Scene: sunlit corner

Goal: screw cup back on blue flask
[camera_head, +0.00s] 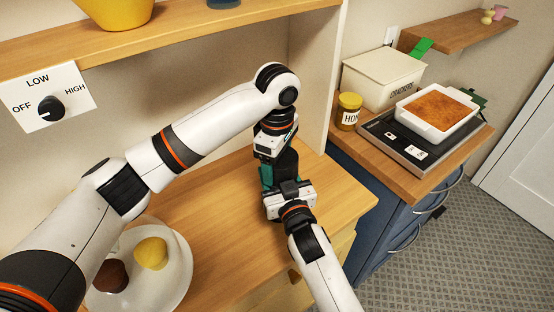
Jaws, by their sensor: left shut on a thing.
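The blue flask is mostly hidden between my two grippers; a narrow teal part (266,177) shows above the wooden top. My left gripper (278,158) comes down from above and is shut at the top of the flask. The cup is hidden there, within the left fingers, and I cannot see how it sits on the flask. My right gripper (290,186) reaches in from the front, low at the flask's side. Its fingers are covered, so I cannot tell whether they are closed around the flask.
A white plate (180,290) with a yellow and a brown item lies at lower left. A shelf (190,35) overhangs the back. A dial panel (55,97) is on the wall. To the right, a counter holds a honey jar (348,112), crackers box (385,75) and baking dish (437,108) on a scale.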

